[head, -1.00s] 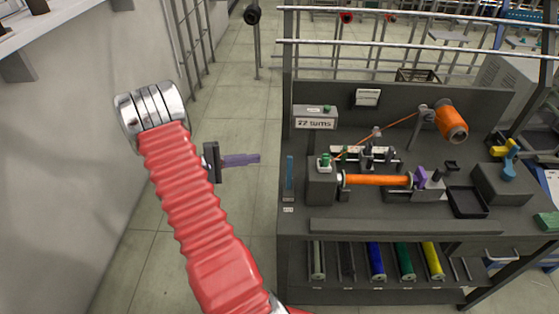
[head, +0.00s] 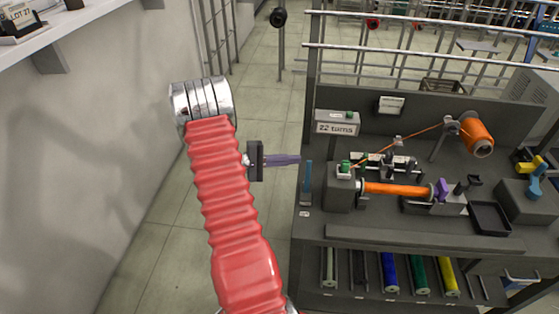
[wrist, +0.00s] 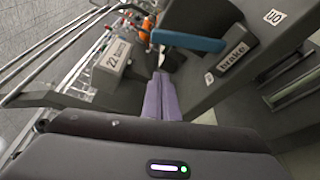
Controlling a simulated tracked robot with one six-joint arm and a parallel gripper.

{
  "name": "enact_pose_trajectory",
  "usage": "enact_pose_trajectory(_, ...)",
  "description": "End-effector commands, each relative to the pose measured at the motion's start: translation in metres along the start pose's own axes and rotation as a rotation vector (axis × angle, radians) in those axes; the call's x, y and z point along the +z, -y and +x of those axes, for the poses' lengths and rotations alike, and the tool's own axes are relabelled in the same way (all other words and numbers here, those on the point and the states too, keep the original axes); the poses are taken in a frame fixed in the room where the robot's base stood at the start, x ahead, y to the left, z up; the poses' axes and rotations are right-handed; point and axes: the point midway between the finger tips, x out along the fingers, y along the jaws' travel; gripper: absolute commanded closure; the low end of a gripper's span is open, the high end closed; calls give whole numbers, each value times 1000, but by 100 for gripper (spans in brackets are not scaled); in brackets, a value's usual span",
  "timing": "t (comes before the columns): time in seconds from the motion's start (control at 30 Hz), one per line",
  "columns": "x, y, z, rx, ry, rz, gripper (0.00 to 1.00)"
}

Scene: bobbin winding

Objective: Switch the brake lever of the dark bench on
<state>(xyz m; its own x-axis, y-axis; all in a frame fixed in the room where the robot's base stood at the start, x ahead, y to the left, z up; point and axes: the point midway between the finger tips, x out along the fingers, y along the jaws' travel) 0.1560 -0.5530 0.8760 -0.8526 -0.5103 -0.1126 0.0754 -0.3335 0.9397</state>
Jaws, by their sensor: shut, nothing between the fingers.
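The dark bench (head: 420,236) stands on the right in the head view. Its brake lever, with a blue handle (head: 307,178), is at the bench's left end. In the wrist view the blue handle (wrist: 188,41) lies above and right of my fingertips, near a plate reading "brake" (wrist: 232,56). A label that seems to read "on" (wrist: 273,17) is farther right, and the handle points away from it. My gripper (head: 298,160), with purple fingers, is shut and empty just left of the handle's top in the head view. It also shows in the wrist view (wrist: 160,76). I see no clear contact.
A box reading "22 turns" (head: 337,124) stands at the bench's back left. An orange bobbin (head: 397,189) and an orange spool (head: 476,137) are farther right. Rails (head: 430,50) run behind the bench. A wall (head: 80,160) is on the left, with clear floor between.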

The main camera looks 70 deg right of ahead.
Motion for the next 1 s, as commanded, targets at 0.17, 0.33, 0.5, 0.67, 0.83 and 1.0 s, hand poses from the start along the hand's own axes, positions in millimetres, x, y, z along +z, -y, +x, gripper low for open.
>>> enact_pose_trajectory(0.17, 1, 0, 29, -1, 4, -1, 100)
enact_pose_trajectory(0.33, 21, 0, 21, 0, 0, -1, 100)
enact_pose_trajectory(0.5, 35, 0, 16, 0, 0, 0, 100)
enact_pose_trajectory(0.67, 38, 0, 15, 0, 1, 0, 100)
enact_pose_trajectory(0.83, 38, 0, 15, -1, 1, 0, 100)
enact_pose_trajectory(1.0, 38, 0, 16, 0, 2, 1, 100)
